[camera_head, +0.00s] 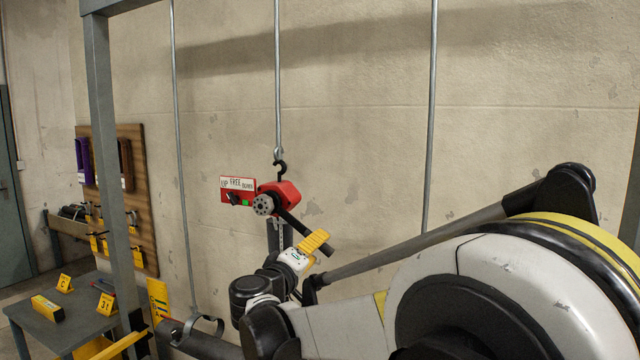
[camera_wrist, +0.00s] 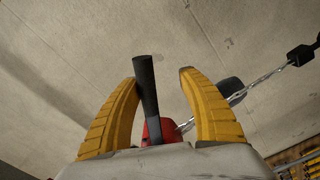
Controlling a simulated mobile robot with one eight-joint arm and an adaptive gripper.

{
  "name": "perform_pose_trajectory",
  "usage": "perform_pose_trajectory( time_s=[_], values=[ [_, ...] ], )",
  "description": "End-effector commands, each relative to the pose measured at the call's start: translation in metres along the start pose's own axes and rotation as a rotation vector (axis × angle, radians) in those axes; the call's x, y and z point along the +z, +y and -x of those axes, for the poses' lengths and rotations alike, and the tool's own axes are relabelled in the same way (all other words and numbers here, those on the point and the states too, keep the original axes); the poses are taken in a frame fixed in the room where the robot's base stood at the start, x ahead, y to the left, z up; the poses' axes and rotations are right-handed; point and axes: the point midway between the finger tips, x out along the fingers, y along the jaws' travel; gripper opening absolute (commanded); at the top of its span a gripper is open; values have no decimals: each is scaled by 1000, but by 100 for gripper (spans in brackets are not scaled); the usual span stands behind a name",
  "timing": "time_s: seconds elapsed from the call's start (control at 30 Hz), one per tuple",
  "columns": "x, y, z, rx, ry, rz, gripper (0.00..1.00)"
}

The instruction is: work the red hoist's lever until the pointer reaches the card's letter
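The red hoist (camera_head: 284,192) hangs from a black hook on a rod in front of the wall. Its black lever (camera_head: 303,233) slants down to the right. My gripper (camera_head: 314,240) is at the lever, its yellow finger overlapping it in the head view. In the wrist view the yellow fingers (camera_wrist: 158,80) are apart, with the lever (camera_wrist: 147,86) between them, nearer the left finger; a gap shows on the right. Part of the red hoist (camera_wrist: 161,129) shows behind. A yellow lettered scale (camera_head: 158,299) stands by the post; its pointer I cannot make out.
A red plate (camera_head: 238,188) marked UP, FREE, DOWN with a black knob sits left of the hoist. A card (camera_head: 64,283) that seems to read C and another card (camera_head: 106,304) stand on a grey table (camera_head: 75,325). A grey post (camera_head: 105,150) rises at left. A chain (camera_wrist: 262,78) runs right.

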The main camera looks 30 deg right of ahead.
Motion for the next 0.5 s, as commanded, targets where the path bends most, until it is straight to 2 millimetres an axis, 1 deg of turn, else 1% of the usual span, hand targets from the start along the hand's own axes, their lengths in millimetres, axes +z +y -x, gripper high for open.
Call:
perform_pose_trajectory(
  time_s=[0.23, 0.5],
  values=[
    [-1, -2, 0, -2, 2, -4, 43],
    [-10, -33, 1, -3, 4, -99, 43]
  ],
)
